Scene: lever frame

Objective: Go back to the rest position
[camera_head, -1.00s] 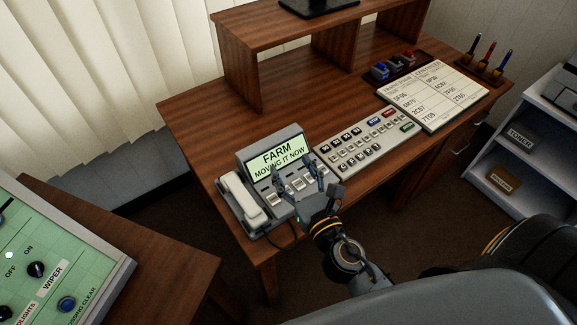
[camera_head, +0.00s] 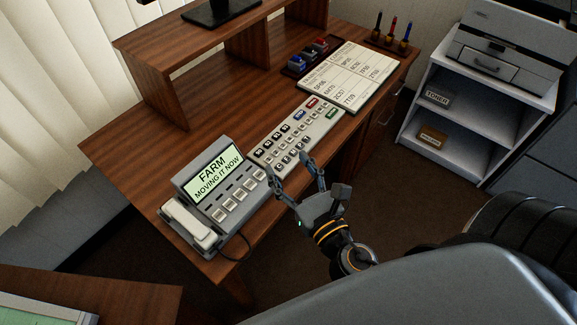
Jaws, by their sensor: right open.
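My right gripper (camera_head: 291,176) is open and empty. It is in front of the wooden desk (camera_head: 120,135), close to the desk's front edge, with its fingertips pointing up toward the keypad panel. A grey desk phone (camera_head: 217,183) stands on the desk to its left, with a lit screen reading "FARM MOVING IT NOW". The white handset (camera_head: 190,225) lies in its cradle. A keypad panel (camera_head: 298,130) with black, white, blue, red and green keys lies beyond the fingertips. I cannot tell whether a finger touches the desk. My left gripper is not in view.
A white printed board (camera_head: 350,75), a tray of stamps (camera_head: 310,57) and a pen holder (camera_head: 390,42) are at the desk's far right. A shelf (camera_head: 480,100) with a printer (camera_head: 500,45) stands at right. Another wooden desk (camera_head: 100,295) is at lower left. Floor shows between.

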